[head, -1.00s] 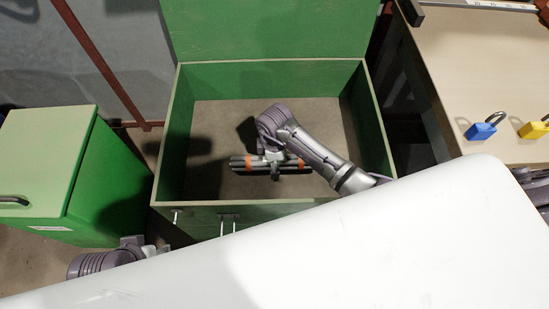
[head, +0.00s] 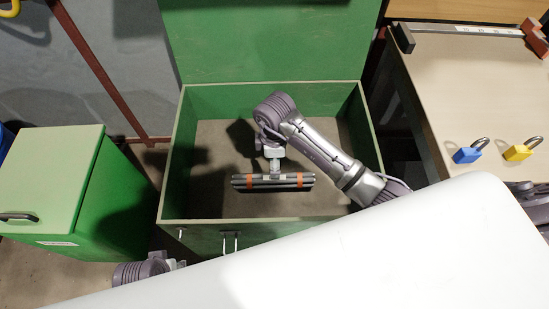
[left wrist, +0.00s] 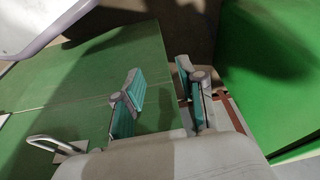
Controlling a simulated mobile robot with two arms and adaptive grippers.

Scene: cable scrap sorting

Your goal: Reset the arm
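My right arm reaches in from the right over the open green box (head: 170,160). My right gripper (head: 276,172) points down at a bundle of dark bars with orange bands (head: 262,182) inside the box. The fingertips are at the bundle's upper edge in the picture; whether they grip it or only touch it is unclear. My left gripper (left wrist: 158,70) is open and empty in the left wrist view, its teal-padded fingers apart, near a green panel. In the head view only a part of the left arm shows at the lower left; its gripper is hard to make out.
A lidded green bin (head: 50,170) stands left of the box. A beige table (head: 470,90) at the right carries a blue padlock (head: 467,155) and a yellow padlock (head: 517,153). The box's green lid (head: 265,40) is raised at the back. A white surface covers the lower right.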

